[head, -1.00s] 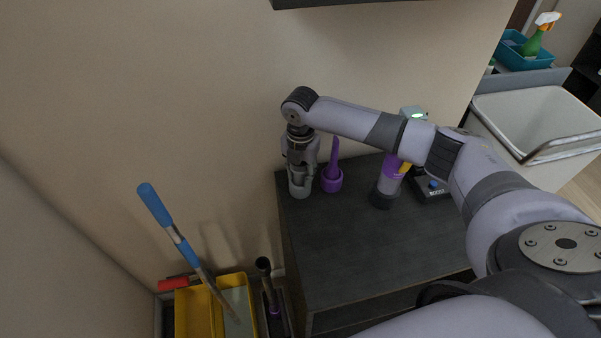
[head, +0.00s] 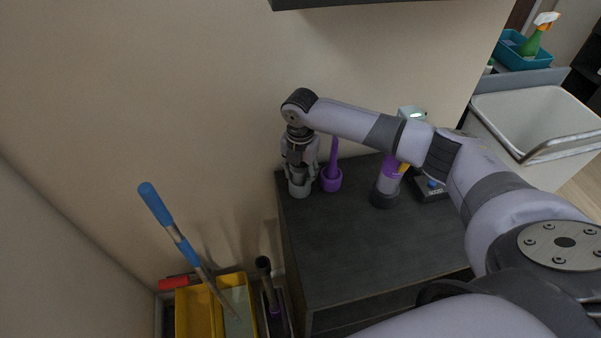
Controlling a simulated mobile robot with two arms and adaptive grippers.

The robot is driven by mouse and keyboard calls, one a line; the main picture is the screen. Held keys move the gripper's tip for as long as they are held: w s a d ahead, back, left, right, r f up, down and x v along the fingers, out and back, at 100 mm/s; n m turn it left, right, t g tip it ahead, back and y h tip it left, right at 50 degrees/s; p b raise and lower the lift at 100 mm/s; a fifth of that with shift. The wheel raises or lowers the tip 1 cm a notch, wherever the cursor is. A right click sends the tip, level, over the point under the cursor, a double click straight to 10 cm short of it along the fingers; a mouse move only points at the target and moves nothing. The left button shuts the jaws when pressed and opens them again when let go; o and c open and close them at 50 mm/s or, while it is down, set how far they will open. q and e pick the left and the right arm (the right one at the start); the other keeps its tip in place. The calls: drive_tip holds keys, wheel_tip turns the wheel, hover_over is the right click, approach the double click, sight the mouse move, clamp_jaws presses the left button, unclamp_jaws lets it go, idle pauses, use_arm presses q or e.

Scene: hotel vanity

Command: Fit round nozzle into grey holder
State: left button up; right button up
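The grey holder (head: 300,190) is a small round cup at the back left corner of the dark cabinet top. My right gripper (head: 300,174) points down right over it, its fingers spread to both sides. A dark piece (head: 298,173), which seems to be the round nozzle, stands upright between the fingers, at the mouth of the grey holder. The fingers hide much of it, so I cannot tell how deep it sits. My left gripper is out of view.
A purple holder (head: 332,182) with a purple nozzle stands close to the right of the grey one. A purple-and-grey device (head: 385,190) and a dark box (head: 432,189) stand farther right. The cabinet top's front (head: 350,250) is clear. A yellow bucket (head: 195,312) is at lower left.

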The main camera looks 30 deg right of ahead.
drive_tip(key=o, duration=0.4)
drive_tip(key=shift+s+a+f, duration=0.1)
drive_tip(key=shift+s+f, duration=0.05)
drive_tip(key=shift+f, duration=0.7)
drive_tip(key=shift+r, duration=0.3)
drive_tip(key=shift+r, duration=0.3)
wheel_tip(320, 180, up, 12)
drive_tip(key=shift+f, duration=0.25)
drive_tip(key=shift+f, duration=0.1)
